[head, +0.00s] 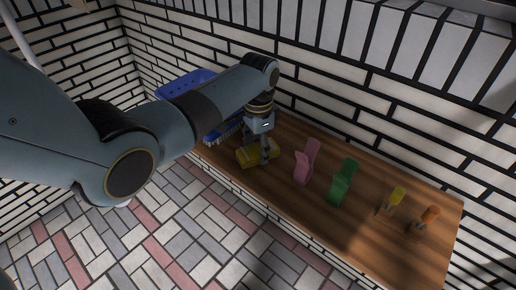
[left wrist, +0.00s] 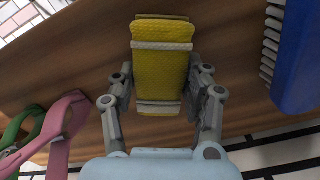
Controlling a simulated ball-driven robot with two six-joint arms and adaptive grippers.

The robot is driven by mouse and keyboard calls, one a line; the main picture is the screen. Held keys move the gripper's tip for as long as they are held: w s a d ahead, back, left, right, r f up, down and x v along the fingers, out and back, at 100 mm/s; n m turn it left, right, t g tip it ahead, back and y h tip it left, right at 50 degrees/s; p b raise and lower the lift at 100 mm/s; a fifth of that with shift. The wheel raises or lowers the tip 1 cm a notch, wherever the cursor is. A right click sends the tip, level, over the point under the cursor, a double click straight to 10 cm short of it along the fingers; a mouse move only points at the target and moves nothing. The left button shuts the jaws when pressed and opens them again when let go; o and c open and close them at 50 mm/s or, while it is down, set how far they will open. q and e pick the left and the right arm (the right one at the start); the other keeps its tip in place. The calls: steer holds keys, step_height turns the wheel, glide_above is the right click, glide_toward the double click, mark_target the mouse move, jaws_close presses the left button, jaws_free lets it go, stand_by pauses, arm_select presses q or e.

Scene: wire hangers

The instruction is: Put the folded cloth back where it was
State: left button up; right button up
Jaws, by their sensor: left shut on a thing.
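The folded cloth (left wrist: 160,65) is yellow with pale bands near its two ends. In the head view the cloth (head: 247,156) is at the wooden shelf's left part, partly hidden behind my gripper. My left gripper (head: 264,158) reaches down over it. In the left wrist view my left gripper (left wrist: 162,83) has one finger on each long side of the cloth and is shut on it. I cannot tell whether the cloth touches the shelf. My right gripper is not in view.
The wooden shelf (head: 270,194) also bears a pink clip (head: 305,163), a green clip (head: 343,182), and small yellow (head: 397,195) and orange (head: 430,214) handled things. A blue brush (left wrist: 296,65) lies beside the cloth.

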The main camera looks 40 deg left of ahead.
mark_target(258, 148)
arm_select(q)
steer(key=o, duration=1)
step_height(258, 148, up, 12)
steer(key=p, duration=0.1)
steer(key=shift+p, duration=0.3)
